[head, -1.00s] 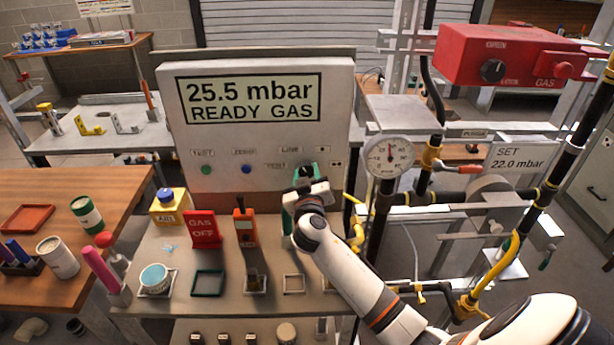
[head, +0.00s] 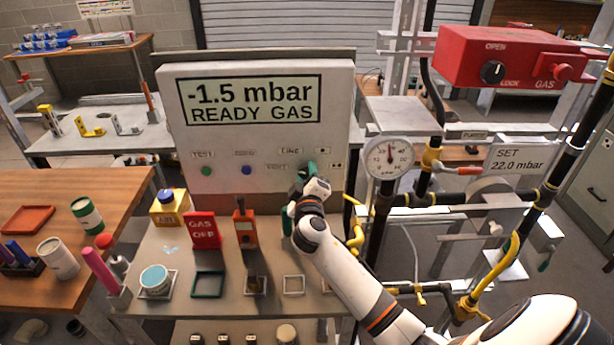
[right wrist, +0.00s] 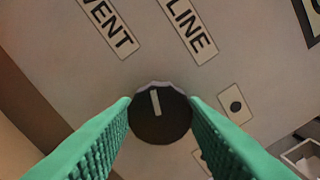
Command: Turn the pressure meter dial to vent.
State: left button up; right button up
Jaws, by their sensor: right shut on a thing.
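The pressure meter (head: 225,150) is an upright white panel with a screen (head: 250,100) reading "-1.5 mbar READY GAS". My right gripper (head: 308,172) is at the panel's lower right and hides the dial in the head view. In the right wrist view, the green fingers of my right gripper (right wrist: 160,105) are closed on both sides of the round black dial (right wrist: 160,127). Its white mark points up and slightly left, between the VENT label (right wrist: 110,27) and the LINE label (right wrist: 188,28). My left gripper is not in view.
A round gauge (head: 390,158) and pipes stand right of the panel. A red gas box (head: 512,58) is at the upper right. A red GAS OFF sign (head: 203,231), an orange tool (head: 245,228) and a yellow container (head: 168,208) stand on the bench in front.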

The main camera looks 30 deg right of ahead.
dwell(0.4)
jog(key=o, duration=1)
jog(key=shift+b+v, duration=1.85)
jog(key=shift+v, duration=4.2)
jog(key=shift+f, duration=0.15)
